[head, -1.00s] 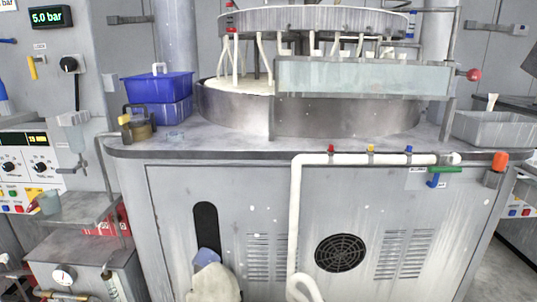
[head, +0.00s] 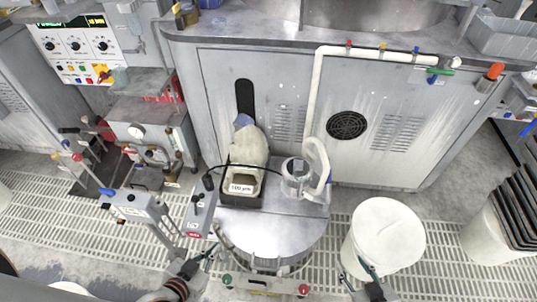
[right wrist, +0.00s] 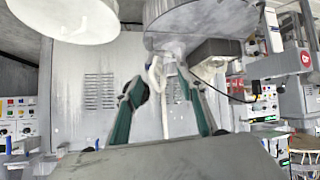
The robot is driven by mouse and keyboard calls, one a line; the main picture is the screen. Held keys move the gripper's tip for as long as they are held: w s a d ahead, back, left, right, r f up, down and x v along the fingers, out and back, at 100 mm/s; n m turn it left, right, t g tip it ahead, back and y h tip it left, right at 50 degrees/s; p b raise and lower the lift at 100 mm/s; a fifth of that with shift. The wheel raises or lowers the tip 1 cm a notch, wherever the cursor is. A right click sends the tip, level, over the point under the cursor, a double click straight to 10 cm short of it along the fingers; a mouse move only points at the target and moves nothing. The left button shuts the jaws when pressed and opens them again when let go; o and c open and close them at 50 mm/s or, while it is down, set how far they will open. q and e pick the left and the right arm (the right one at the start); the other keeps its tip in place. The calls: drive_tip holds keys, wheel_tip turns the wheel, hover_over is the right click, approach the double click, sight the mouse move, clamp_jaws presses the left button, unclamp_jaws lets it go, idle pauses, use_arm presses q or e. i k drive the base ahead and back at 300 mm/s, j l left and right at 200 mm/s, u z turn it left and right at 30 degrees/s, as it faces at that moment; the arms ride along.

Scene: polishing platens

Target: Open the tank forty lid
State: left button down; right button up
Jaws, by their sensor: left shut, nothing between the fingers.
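A round grey metal tank (head: 270,232) with a flat top stands in front of the machine cabinet. I cannot read a "forty" mark on it or tell it surely from the other vessels. On its top are a dark box labelled with a size in µm (head: 242,188) and a clear jar (head: 296,178) with a white hose. My left gripper (head: 208,255) is shut and empty, at the tank's front left. My right gripper (head: 357,272) is low between the tank and a white bucket; the right wrist view shows its green fingers (right wrist: 160,80) spread apart with nothing between them.
The white bucket (head: 385,240) with a pale top stands right of the tank. Another bucket (head: 490,238) with dark plates is farther right. The cabinet (head: 400,120) closes off the back. White slatted grating (head: 60,215) covers the floor.

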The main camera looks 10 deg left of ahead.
sight(263, 234)
drive_tip(key=k+l, duration=0.3)
drive_tip(key=k, duration=0.15)
drive_tip(key=k+l, duration=0.35)
drive_tip(key=k, duration=0.15)
drive_tip(key=k+l, duration=0.3)
drive_tip(key=k, duration=0.15)
drive_tip(key=l+u, duration=0.05)
